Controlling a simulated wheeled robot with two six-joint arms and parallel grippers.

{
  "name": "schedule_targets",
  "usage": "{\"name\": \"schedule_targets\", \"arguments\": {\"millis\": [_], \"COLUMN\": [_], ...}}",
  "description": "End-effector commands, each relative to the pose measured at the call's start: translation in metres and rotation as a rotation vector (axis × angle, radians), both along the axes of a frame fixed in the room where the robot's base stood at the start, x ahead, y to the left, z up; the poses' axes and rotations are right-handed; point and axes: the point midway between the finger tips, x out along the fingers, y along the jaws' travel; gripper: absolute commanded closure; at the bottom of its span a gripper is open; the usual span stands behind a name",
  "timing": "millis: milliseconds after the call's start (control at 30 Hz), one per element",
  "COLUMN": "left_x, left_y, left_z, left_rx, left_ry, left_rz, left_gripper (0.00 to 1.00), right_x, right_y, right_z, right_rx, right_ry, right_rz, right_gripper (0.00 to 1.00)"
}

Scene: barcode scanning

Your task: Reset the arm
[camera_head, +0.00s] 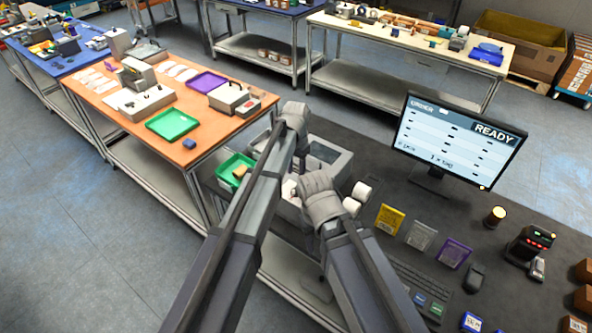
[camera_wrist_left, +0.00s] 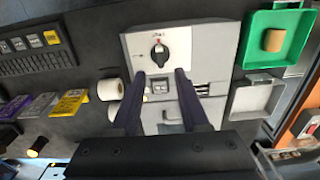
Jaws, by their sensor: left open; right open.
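My left gripper (camera_head: 296,112) is the higher one in the head view, over the grey-white machine (camera_head: 336,158). Its fingers are hidden there. In the left wrist view, the left gripper (camera_wrist_left: 160,75) is open and empty, with its two dark fingers apart over the machine's front, below a black knob (camera_wrist_left: 159,53). I cannot tell whether the fingers touch the machine. My right gripper (camera_head: 317,186) is lower, near the machine's front right side. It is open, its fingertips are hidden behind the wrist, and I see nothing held.
A green tray (camera_wrist_left: 247,46) with a brown object (camera_wrist_left: 273,40) lies beside the machine. White rolls (camera_wrist_left: 110,89) stand by it. On the dark table are colored cards (camera_head: 390,219), a keyboard (camera_head: 416,288), a monitor (camera_head: 458,139), a scanner (camera_head: 529,243) and brown boxes. An orange-topped table (camera_head: 203,134) stands left.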

Motion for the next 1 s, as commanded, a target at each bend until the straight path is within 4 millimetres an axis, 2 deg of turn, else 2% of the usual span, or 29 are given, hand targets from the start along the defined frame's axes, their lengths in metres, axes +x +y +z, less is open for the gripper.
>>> {"name": "schedule_targets", "arguments": {"millis": [67, 500, 600, 667, 767, 800, 900, 1000], "left_x": [0.0, 0.0, -0.01, -0.029, -0.081, -0.104, -0.16, -0.206], "left_y": [0.0, 0.0, 0.001, 0.004, 0.014, 0.018, 0.03, 0.042], "left_z": [0.005, 0.004, -0.003, -0.014, -0.044, -0.056, -0.084, -0.105], "left_rx": [0.0, 0.0, 0.003, 0.008, 0.026, 0.036, 0.058, 0.08], "left_ry": [0.0, 0.0, 0.0, 0.003, 0.004, 0.005, 0.006, 0.005], "left_rz": [0.0, 0.0, 0.006, 0.023, 0.073, 0.098, 0.162, 0.222], "left_gripper": [0.55, 0.55, 0.55, 0.55, 0.55, 0.55, 0.55, 0.55], "right_x": [0.0, 0.0, 0.0, 0.0, 0.0, 0.0, 0.0, 0.0], "right_y": [0.0, 0.0, 0.0, 0.0, 0.0, 0.0, 0.0, 0.0], "right_z": [0.005, 0.004, -0.003, -0.014, -0.044, -0.056, -0.084, -0.106], "right_rx": [0.0, 0.0, 0.0, 0.0, 0.001, 0.001, 0.002, 0.003], "right_ry": [0.0, 0.0, 0.0, 0.0, 0.001, 0.0, 0.001, 0.001], "right_rz": [0.0, 0.0, 0.001, 0.002, 0.005, 0.006, 0.01, 0.014], "right_gripper": [0.5, 0.5, 0.5, 0.5, 0.5, 0.5, 0.5, 0.5]}}
